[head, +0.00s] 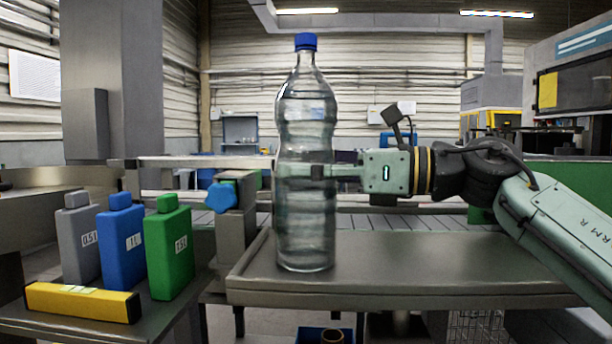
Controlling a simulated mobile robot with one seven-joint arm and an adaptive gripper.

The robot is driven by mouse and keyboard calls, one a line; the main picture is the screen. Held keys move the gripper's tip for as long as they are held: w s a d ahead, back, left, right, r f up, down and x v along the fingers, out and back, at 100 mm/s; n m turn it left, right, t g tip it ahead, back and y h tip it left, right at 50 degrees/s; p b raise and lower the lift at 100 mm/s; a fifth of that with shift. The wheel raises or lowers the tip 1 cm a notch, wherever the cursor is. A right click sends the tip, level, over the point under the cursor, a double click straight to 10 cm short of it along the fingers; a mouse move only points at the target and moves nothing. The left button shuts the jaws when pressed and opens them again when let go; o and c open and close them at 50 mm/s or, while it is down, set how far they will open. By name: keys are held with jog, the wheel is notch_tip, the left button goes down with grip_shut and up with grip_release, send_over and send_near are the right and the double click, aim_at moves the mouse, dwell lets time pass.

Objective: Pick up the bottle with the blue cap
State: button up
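A tall clear bottle (305,225) with a blue cap (306,41) stands upright on a grey metal table (430,275), near its left end. My gripper (325,171) reaches in from the right at the bottle's mid-height. Its fingers show at and through the clear wall of the bottle. Whether they press on the bottle or stand around it apart cannot be told. The bottle's base appears to rest on the table top.
A grey (78,240), a blue (122,242) and a green (170,248) canister stand on a lower shelf at the left, behind a yellow bar (82,302). A blue knob (221,197) on a post is just left of the bottle. The table right of the bottle is clear.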

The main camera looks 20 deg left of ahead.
jog(key=c, duration=0.5)
jog(key=shift+r, duration=0.15)
jog(key=shift+c, duration=0.5)
